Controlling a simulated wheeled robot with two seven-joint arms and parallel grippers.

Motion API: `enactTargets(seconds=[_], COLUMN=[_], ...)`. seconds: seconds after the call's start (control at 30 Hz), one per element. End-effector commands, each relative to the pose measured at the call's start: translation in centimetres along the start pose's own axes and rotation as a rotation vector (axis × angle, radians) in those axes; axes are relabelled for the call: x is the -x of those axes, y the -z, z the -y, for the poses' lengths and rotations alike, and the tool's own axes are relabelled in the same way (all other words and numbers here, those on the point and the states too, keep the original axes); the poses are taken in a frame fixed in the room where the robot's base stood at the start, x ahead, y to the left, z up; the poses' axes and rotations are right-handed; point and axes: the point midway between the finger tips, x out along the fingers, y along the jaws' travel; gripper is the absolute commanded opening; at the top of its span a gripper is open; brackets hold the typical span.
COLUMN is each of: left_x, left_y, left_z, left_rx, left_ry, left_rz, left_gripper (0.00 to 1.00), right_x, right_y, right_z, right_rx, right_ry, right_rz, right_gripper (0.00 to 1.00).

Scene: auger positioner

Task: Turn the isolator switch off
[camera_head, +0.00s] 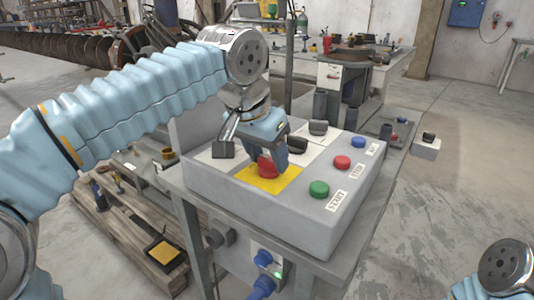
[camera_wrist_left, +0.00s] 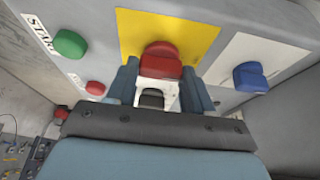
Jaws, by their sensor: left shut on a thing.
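The isolator switch is a red knob (camera_head: 267,168) on a yellow plate (camera_head: 284,183) on top of the grey control box. My left gripper (camera_head: 269,155) reaches down from above, its fingers on either side of the red knob and shut on it. In the left wrist view the red knob (camera_wrist_left: 160,62) sits between the two blue fingers (camera_wrist_left: 160,88), with the yellow plate (camera_wrist_left: 200,32) around it. The fingers hide part of the knob in the head view. My right gripper is out of view; only part of that arm shows at the lower right.
The grey box (camera_head: 305,222) also carries a green START button (camera_head: 319,188), a red button (camera_head: 342,162), a blue button (camera_head: 358,142) and dark knobs on white plates, one (camera_head: 318,128) just behind my left gripper. Blue plugs (camera_head: 263,258) sit below the box. Open floor lies right.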

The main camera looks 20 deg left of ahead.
Motion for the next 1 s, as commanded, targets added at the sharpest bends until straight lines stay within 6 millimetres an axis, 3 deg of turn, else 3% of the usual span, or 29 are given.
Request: enactTargets(seconds=[0.57, 0.6, 0.7, 0.73, 1.0], left_x=[0.08, 0.08, 0.07, 0.06, 0.08], left_y=[0.05, 0.05, 0.03, 0.03, 0.02], left_z=[0.04, 0.04, 0.03, 0.03, 0.0], left_rx=[0.033, 0.033, 0.032, 0.032, 0.031], left_ry=[0.013, 0.013, 0.013, 0.013, 0.013], left_rz=[-0.002, -0.002, -0.001, -0.001, 0.0], left_gripper=[0.21, 0.57, 0.73, 0.77, 0.77], right_x=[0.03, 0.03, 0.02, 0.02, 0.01], right_y=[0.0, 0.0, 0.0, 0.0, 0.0], right_z=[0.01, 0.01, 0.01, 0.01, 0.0], right_rx=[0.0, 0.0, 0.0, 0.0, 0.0], right_ry=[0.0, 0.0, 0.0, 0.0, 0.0], right_rz=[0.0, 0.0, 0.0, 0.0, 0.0], right_gripper=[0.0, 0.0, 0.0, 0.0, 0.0])
